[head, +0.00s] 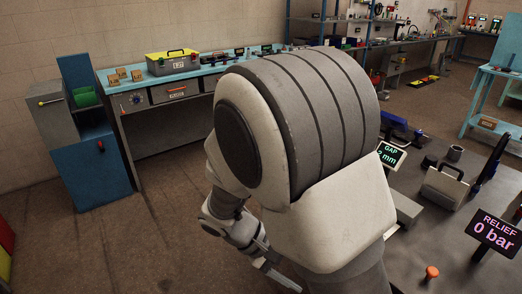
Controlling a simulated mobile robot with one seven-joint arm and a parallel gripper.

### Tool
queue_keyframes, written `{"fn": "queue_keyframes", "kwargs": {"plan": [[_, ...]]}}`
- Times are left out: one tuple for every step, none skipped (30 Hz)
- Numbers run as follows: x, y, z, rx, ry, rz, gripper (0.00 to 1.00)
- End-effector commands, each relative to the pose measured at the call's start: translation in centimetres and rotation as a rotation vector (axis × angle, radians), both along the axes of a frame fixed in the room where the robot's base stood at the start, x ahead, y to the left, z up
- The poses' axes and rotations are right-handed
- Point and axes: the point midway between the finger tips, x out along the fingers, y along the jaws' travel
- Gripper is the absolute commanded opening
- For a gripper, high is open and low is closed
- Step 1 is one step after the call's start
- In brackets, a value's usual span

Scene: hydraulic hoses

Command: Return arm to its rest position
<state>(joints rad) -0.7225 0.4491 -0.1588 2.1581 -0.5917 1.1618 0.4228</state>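My arm fills the middle of the head view, with its large white and grey shoulder in front. My gripper (268,270) shows low in the picture, partly hidden behind my arm, pointing down and to the right. It is beside the near table, over the floor as seen from here. Its fingers are too small and covered to tell whether they are open or holding anything.
A dark table (425,240) stands at right, with a "GAP 2 mm" display (390,154), a "RELIEF 0 bar" display (496,233), a grey case (444,187) and an orange knob (432,272). A workbench (160,113) and blue cabinet (90,165) stand behind.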

Motion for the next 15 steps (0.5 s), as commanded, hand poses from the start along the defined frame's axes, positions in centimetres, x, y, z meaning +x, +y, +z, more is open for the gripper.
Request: {"fn": "queue_keyframes", "kwargs": {"plan": [[-0.2,-0.5,1.8,0.058,-0.019,-0.038,0.71],[-0.4,-0.7,2.5,0.088,-0.027,-0.056,0.71],[-0.7,-1.0,3.4,0.127,-0.039,-0.079,0.71],[-0.8,-1.1,4.1,0.158,-0.049,-0.095,0.71],[-1.0,-1.3,4.8,0.188,-0.059,-0.111,0.71],[-1.3,-1.6,5.7,0.228,-0.074,-0.132,0.71],[-1.4,-1.8,6.4,0.257,-0.087,-0.145,0.71],[-1.6,-1.9,7.1,0.286,-0.1,-0.161,0.71],[-1.9,-2.2,8.0,0.323,-0.119,-0.179,0.71],[-2.1,-2.3,8.7,0.351,-0.133,-0.191,0.71],[-2.3,-2.5,9.4,0.379,-0.15,-0.204,0.71],[-2.6,-2.7,10.3,0.415,-0.171,-0.219,0.71],[-2.8,-2.9,11.0,0.442,-0.19,-0.23,0.71],[-3.0,-3.1,11.7,0.468,-0.208,-0.241,0.71],[-3.3,-3.3,12.6,0.502,-0.233,-0.255,0.71]]}}
